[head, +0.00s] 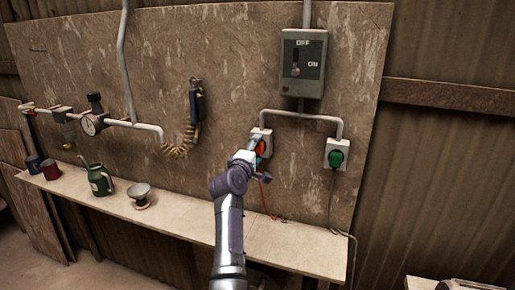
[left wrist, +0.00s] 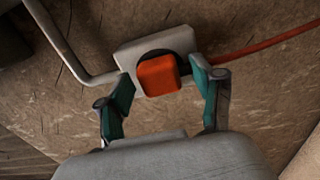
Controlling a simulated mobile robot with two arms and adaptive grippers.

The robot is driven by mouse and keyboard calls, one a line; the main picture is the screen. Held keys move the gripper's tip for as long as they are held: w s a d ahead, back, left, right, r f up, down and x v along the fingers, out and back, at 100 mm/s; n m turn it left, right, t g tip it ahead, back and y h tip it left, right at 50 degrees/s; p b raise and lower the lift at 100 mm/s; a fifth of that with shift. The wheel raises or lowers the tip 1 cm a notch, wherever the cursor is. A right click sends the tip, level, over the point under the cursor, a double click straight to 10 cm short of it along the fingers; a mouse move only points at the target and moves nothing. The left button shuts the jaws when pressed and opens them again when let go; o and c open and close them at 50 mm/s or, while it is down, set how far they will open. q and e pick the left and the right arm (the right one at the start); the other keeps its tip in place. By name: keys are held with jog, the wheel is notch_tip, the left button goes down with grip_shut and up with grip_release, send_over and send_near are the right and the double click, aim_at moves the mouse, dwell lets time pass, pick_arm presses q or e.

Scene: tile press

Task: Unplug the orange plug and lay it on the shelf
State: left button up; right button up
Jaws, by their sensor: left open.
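The orange plug (left wrist: 158,76) sits in a pale socket box (left wrist: 183,40) on the wall board, with a red-orange cable running off to the right in the left wrist view. In the head view the orange plug (head: 261,148) is partly hidden by my arm. My left gripper (left wrist: 164,90) is open, with one teal finger on each side of the plug and gaps visible between. In the head view my left gripper (head: 250,158) is at the socket. The shelf (head: 180,218) runs along the board below. My right gripper is not in view.
A green plug (head: 337,158) sits in another socket to the right, its cable hanging down. A switch box (head: 303,63) is above. A green can (head: 98,179), a bowl (head: 140,195) and mugs (head: 51,170) stand on the shelf's left part. The shelf is mostly clear to the right.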

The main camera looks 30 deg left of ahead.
pick_arm(q)
jog(key=shift+p, duration=0.3)
dwell(0.5)
grip_shut()
jog(key=shift+s, duration=0.1)
jog(key=shift+s, duration=0.15)
jog(key=shift+p+v, duration=1.55)
jog(key=shift+v, duration=1.2)
jog(key=shift+d, duration=0.1)
